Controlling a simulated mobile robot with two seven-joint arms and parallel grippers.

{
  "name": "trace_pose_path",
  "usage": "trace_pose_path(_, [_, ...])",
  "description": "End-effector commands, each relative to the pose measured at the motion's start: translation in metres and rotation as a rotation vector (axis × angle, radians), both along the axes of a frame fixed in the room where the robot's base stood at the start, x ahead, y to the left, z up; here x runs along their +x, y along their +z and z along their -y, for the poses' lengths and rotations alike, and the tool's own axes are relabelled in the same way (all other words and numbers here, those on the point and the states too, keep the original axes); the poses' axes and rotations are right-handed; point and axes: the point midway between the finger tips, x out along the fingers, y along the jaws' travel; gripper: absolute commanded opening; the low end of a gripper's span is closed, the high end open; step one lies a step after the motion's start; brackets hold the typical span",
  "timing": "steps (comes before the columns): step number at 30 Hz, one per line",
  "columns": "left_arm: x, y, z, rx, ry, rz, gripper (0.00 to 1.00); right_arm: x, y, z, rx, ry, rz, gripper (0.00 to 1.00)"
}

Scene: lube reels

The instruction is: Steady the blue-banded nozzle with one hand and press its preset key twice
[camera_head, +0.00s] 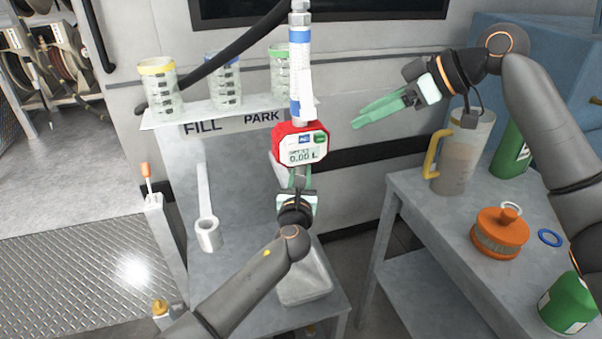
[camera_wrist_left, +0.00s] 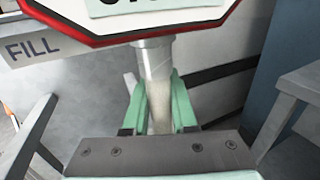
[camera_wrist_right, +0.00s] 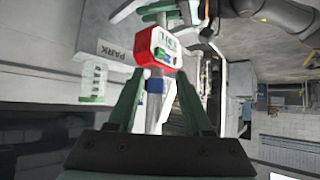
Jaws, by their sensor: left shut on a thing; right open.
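A shelf (camera_head: 222,113) marked FILL and PARK holds several clear jars behind the nozzle. A table (camera_head: 424,216) at right carries a jug (camera_head: 462,155), an orange filter (camera_head: 499,233), a blue ring (camera_head: 549,237) and green containers. A square container (camera_head: 303,280) stands below the nozzle.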

Motion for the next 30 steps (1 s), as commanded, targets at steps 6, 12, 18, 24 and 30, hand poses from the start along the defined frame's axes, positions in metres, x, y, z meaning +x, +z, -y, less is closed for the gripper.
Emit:
trace_pose_path(6, [-0.0002, -0.001, -0.0002, 0.0, 0.001, -0.002, 0.0, 0.0, 0.0, 0.0, 0.0, 0.0, 0.0, 0.38])
trace_pose_path(12, [-0.0002, -0.0011, -0.0002, 0.0, 0.001, -0.002, 0.0, 0.0, 0.0, 0.0, 0.0, 0.0, 0.0, 0.15])
trace_pose_path(18, [-0.0002, -0.0012, -0.0003, 0.0, 0.001, -0.002, 0.0, 0.0, 0.0, 0.0, 0.0, 0.0, 0.0, 0.0])
trace_pose_path(24, [-0.0002, -0.0013, -0.0003, 0.0, 0.001, -0.002, 0.0, 0.0, -0.0001, 0.0001, 0.0, 0.0, 0.0, 0.0])
trace_pose_path(30, [-0.0002, -0.0013, -0.0003, 0.0, 0.001, -0.002, 0.0, 0.0, 0.0, 0.0, 0.0, 0.0, 0.0, 0.0])
